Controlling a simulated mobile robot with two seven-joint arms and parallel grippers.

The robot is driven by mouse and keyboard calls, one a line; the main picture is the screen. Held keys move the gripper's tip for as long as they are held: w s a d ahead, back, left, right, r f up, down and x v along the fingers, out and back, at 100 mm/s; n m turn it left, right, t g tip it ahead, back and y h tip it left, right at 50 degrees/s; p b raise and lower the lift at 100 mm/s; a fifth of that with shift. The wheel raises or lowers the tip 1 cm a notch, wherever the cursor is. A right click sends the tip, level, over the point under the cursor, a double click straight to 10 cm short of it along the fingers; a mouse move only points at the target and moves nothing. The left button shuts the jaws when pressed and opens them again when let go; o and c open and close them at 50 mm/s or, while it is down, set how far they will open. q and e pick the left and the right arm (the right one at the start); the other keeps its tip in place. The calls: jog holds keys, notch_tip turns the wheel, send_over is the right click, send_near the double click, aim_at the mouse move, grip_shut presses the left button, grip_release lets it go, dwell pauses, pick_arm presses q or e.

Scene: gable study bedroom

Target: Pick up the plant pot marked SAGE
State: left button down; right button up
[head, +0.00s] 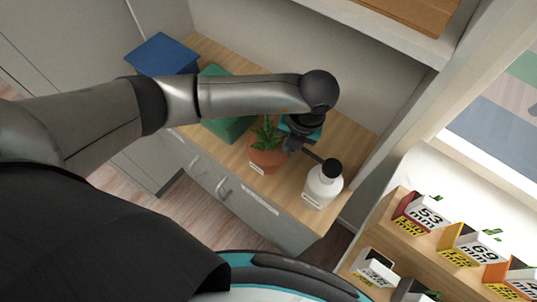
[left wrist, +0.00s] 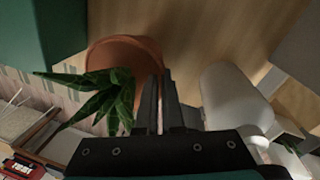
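A terracotta plant pot (head: 265,161) with a green plant and a pale label stands upright on the wooden cabinet top. The label is too small to read. My left gripper (head: 293,144) reaches down at the pot's right rim. In the left wrist view, the pot (left wrist: 126,48) and its leaves (left wrist: 105,100) lie left of the fingers. The two fingers (left wrist: 161,85) are close together, with a thin strip of the pot's wall showing between them. My right gripper is not in view.
A white bottle (head: 320,188) with a black cap stands close to the right of the pot. A green box (head: 225,128) and a blue item (head: 160,54) are on the left. A shelf (head: 390,34) overhangs at the upper right. Several labelled boxes (head: 425,213) stand at the right.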

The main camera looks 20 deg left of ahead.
pick_arm(q)
jog(key=shift+r, duration=0.25)
dwell(0.6)
jog(key=shift+s+r, duration=0.1)
jog(key=shift+r, duration=0.05)
notch_tip(320, 180, up, 6)
jog(key=shift+r+b, duration=0.25)
jog(key=shift+b, duration=0.15)
jog(key=s+a+p, duration=0.1)
jog(key=s+a, duration=0.2)
jog(key=s, duration=0.6)
jog(key=s+a, duration=0.3)
jog(key=s, duration=0.6)
jog(key=shift+s+a+p, duration=0.2)
jog(key=shift+a+p, duration=0.2)
